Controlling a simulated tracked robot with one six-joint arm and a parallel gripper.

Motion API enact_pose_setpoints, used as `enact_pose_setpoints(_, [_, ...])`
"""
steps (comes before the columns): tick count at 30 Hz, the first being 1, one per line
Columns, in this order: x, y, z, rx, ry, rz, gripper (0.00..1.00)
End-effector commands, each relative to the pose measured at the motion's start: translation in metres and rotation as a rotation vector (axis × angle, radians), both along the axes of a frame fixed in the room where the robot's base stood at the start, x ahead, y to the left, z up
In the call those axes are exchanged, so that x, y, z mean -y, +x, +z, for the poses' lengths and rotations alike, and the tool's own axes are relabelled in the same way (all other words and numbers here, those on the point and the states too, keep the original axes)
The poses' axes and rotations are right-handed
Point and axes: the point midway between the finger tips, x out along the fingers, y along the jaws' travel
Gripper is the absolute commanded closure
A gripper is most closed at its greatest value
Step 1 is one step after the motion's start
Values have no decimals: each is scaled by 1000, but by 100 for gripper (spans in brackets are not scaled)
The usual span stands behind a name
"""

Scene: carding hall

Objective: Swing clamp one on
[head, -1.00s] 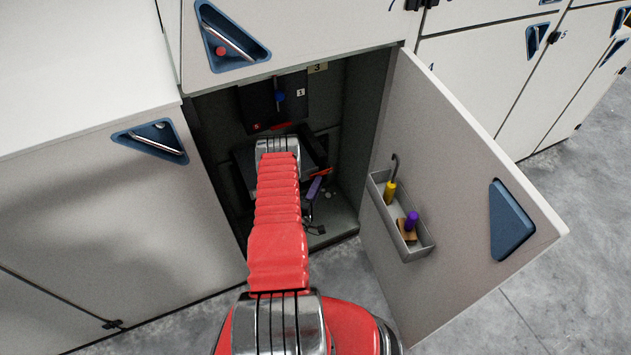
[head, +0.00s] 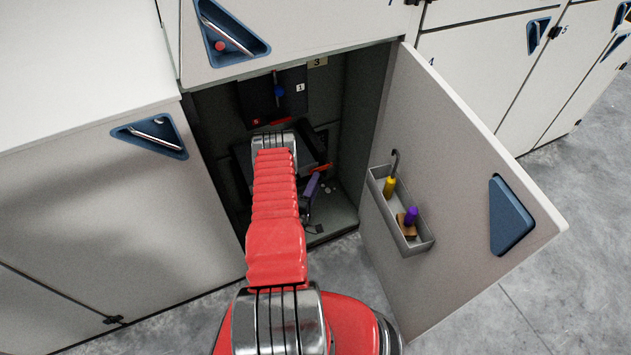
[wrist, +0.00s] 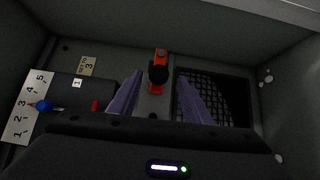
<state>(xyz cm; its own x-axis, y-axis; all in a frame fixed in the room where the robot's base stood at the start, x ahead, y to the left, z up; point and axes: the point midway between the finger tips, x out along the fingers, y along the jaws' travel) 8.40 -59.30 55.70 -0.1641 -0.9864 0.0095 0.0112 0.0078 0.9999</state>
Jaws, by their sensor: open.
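In the wrist view, an orange-red clamp lever (wrist: 160,56) with a black knob stands on a grey bar. My gripper (wrist: 160,76) is open, its two purple fingers to the left and right of the lever in the picture. No contact with the lever shows. A dark box with a "1" label (wrist: 77,83) is at the left, with a smaller red piece (wrist: 95,105) by it. I cannot tell which red part is clamp one. In the head view, an orange-red part (head: 322,168) shows beside my gripper (head: 306,190); my arm hides much of the cabinet inside.
A blue knob (wrist: 43,106) sits by a white scale numbered 1 to 5 (wrist: 21,118). A black mesh (wrist: 215,95) is to the right. The cabinet's open door (head: 460,190) is at the right, with a tray (head: 418,247) of tools. Cabinet walls are close around.

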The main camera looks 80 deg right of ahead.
Motion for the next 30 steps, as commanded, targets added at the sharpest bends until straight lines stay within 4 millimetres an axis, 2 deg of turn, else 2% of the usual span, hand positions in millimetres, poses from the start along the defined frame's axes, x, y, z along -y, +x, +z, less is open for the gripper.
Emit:
enact_pose_setpoints(18, [-101, 18, -2, -2, 3, 4, 55])
enact_pose_setpoints(24, [-119, 21, -2, -2, 2, 2, 55])
enact_pose_setpoints(30, [-123, 21, -2, -2, 1, 0, 55])
